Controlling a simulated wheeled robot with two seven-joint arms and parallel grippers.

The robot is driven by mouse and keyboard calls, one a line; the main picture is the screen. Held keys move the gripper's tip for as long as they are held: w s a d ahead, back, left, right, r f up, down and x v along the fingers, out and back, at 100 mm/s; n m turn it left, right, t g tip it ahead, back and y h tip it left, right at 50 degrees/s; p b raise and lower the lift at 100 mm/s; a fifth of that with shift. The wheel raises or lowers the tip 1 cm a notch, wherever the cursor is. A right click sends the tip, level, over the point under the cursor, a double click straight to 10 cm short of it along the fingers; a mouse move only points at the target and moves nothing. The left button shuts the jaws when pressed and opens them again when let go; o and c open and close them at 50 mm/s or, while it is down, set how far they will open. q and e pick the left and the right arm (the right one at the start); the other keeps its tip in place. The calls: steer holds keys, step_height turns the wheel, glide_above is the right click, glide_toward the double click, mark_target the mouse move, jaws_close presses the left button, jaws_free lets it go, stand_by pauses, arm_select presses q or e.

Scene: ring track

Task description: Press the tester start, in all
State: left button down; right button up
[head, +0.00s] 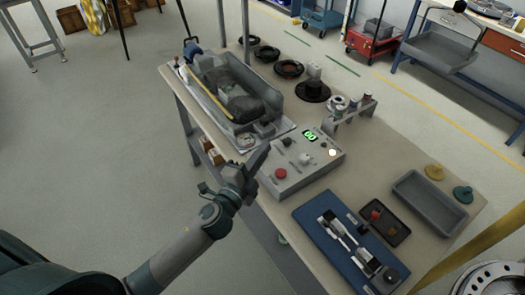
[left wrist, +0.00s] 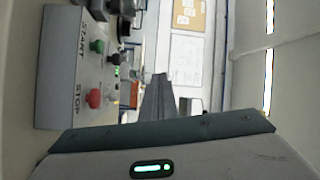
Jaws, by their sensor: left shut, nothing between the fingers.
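The tester is a grey control box (head: 318,170) on the bench in the head view, with a lit green display (head: 309,135) and a red button (head: 281,173). In the left wrist view its panel (left wrist: 60,75) carries the words START and STOP. The green button (left wrist: 97,46) is beside START and the red button (left wrist: 94,98) is beside STOP. My left gripper (head: 262,158) is shut and empty, just left of the box in the head view. Its closed fingers also show in the left wrist view (left wrist: 158,97). I cannot make out the green button in the head view. My right gripper is out of view.
A clear-covered machine (head: 235,90) stands behind the box. A blue tray with tools (head: 315,222), a small dark tray (head: 398,232) and a grey bin (head: 430,202) lie in front and right. Black rings (head: 289,68) sit along the far edge. The floor left is open.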

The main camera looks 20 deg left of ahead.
arm_select(q)
steer(key=d+r+m+g+h+p, duration=0.1)
steer(key=d+r+m+g+h, duration=0.4)
steer(key=m, duration=0.7)
steer(key=d+r+m+g+h, duration=0.3)
steer(key=d+r+m+h, duration=0.35)
steer(key=m, duration=0.55)
steer(key=w+a+f+m+g+y, duration=0.1)
steer(key=w+a+f+m+y, duration=0.2)
steer(key=a, duration=0.4)
steer(key=w+a+f+m+g+y+p, duration=0.1)
steer(key=w+a+f+m+y, duration=0.2)
steer(key=a+f+m+y, duration=0.2)
steer(key=shift+w+a+m+g+y, duration=0.3)
steer(key=shift+w+a+m+y, duration=0.1)
steer(key=shift+a+m+y, duration=0.65)
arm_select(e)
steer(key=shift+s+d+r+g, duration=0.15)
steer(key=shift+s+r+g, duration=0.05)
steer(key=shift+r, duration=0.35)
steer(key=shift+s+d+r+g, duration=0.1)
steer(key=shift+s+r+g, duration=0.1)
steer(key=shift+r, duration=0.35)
arm_select(q)
steer(key=shift+a+f, duration=0.1)
steer(key=shift+f, duration=0.1)
